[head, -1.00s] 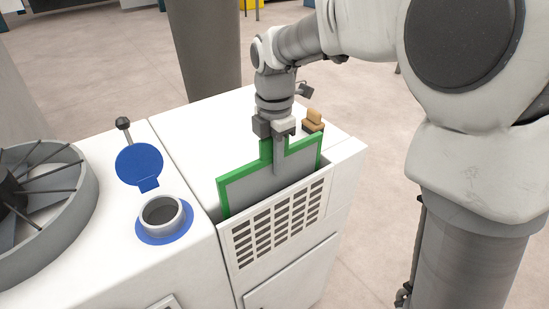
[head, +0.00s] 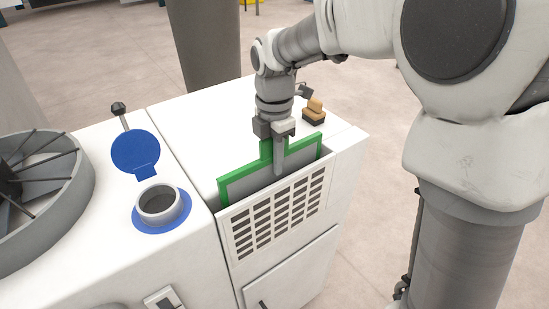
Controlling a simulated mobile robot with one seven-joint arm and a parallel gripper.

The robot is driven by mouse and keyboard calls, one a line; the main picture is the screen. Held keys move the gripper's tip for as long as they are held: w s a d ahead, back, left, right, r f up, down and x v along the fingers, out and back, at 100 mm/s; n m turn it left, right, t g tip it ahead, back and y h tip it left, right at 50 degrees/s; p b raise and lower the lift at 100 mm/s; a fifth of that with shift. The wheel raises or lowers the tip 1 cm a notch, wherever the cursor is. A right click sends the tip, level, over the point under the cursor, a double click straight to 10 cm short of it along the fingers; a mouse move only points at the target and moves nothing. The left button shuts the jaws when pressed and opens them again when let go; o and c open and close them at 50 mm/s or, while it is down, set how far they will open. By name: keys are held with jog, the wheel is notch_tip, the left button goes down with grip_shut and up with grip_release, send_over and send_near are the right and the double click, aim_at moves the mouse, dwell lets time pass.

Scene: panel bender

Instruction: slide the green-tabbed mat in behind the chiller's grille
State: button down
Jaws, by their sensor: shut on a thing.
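The mat is a grey panel with a green frame and a green tab (head: 234,188). It stands upright in the slot behind the chiller's white grille (head: 278,213), with its lower part hidden by the grille. Its upper edge still shows above the grille's top. My gripper (head: 273,144) is above the slot, pointing down, and is shut on the mat's tab at the top edge. The chiller (head: 205,119) is a white cabinet below my arm.
A brush with a tan handle (head: 314,111) lies on the chiller's top, right of my gripper. A filler neck (head: 159,205) with an open blue cap (head: 136,152) stands to the left. A round fan housing (head: 75,215) is at far left.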

jog(key=c, duration=0.8)
grip_release()
jog(key=shift+f, duration=0.1)
notch_tip(320, 180, up, 18)
jog(key=p, duration=0.2)
jog(key=shift+f+p, duration=0.25)
jog(key=shift+p, duration=0.05)
